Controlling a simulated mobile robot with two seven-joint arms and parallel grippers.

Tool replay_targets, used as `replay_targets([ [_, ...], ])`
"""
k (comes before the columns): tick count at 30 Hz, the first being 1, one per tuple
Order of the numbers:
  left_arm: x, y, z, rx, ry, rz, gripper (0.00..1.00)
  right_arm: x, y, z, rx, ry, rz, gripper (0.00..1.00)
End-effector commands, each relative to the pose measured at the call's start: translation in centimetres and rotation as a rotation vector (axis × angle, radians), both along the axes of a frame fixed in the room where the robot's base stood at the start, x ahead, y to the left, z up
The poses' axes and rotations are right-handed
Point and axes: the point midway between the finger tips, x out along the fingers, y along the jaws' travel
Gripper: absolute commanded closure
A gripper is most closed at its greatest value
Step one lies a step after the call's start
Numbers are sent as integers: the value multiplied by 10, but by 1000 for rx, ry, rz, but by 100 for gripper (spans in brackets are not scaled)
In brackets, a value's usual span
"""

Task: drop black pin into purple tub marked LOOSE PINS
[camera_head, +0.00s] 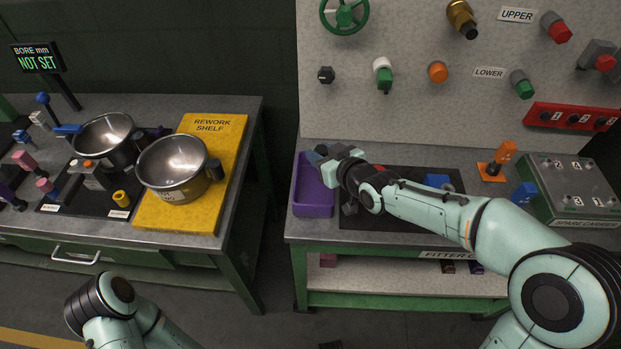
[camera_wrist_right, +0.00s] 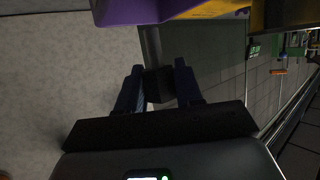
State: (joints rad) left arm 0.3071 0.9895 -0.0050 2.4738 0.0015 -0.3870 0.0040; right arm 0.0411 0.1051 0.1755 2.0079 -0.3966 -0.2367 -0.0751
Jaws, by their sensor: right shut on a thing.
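The purple tub (camera_head: 312,208) stands at the left end of the right-hand bench. It also shows at the top of the right wrist view (camera_wrist_right: 165,10); I cannot read a LOOSE PINS mark on it. My right gripper (camera_head: 318,157) is at the tub's far end in the head view. In the right wrist view, its two dark blue fingers are shut on the black pin (camera_wrist_right: 152,48), a dark rod with a blocky end between them. The rod's far end reaches the tub's edge in the picture; whether they touch is unclear. My left gripper is not in view.
A dark mat (camera_head: 380,222) lies right of the tub, partly under my right arm. Another bench holds two steel pots (camera_head: 172,160) and a yellow rework shelf (camera_head: 222,150).

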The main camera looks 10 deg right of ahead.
Motion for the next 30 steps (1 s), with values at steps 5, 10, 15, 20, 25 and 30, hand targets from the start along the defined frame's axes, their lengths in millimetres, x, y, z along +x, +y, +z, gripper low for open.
replay_targets([
  [5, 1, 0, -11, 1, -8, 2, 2, 0, 0, -20, 1, 3, -1, 100],
  [10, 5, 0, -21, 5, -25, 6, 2, 0, 0, -41, 0, 3, 0, 100],
  [15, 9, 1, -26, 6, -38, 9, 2, 0, 0, -55, -1, 2, 0, 100],
  [20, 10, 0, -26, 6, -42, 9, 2, 0, 0, -56, 0, 0, 0, 100],
  [25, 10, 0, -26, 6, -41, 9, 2, 0, 0, -56, 0, 0, 0, 55],
  [30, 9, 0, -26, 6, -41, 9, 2, 0, 0, -55, 0, 0, 0, 35],
])
